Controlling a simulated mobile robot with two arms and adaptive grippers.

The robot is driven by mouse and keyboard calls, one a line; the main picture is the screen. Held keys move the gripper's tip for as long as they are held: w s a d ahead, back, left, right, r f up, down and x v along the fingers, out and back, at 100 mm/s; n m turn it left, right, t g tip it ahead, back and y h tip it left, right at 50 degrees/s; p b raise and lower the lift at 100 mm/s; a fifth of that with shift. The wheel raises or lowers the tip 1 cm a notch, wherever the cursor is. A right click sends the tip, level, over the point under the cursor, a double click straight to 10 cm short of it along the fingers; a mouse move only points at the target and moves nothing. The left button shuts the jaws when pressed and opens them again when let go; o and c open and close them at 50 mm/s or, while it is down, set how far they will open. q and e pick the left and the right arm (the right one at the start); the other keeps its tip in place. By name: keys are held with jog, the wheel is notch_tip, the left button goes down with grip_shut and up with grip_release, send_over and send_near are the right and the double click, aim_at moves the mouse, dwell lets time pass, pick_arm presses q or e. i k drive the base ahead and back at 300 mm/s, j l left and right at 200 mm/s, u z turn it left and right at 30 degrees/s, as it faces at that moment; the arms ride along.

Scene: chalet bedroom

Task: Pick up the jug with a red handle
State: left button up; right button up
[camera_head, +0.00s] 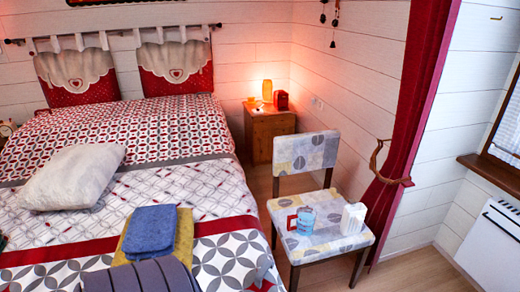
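The jug (306,220) is small and light blue, with a red handle on its left side. It stands upright on the patterned seat of a chair (327,242) beside the bed. A white object (353,218) stands on the same seat to its right, with a small gap between them. Neither of my grippers shows in the head view, and nothing is seen touching the jug.
The bed (215,190) fills the left side, with a pillow (72,177), folded towels (150,231) and a grey striped cloth (145,275). A nightstand (268,130) with a lamp stands behind the chair. A red curtain (405,115) hangs close to the chair's right. Wooden floor shows around the chair.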

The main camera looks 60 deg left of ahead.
aim_at(307, 216)
jog(key=j+u, duration=0.15)
jog(key=u, duration=1.25)
jog(key=i+l, duration=0.05)
jog(key=l, duration=0.05)
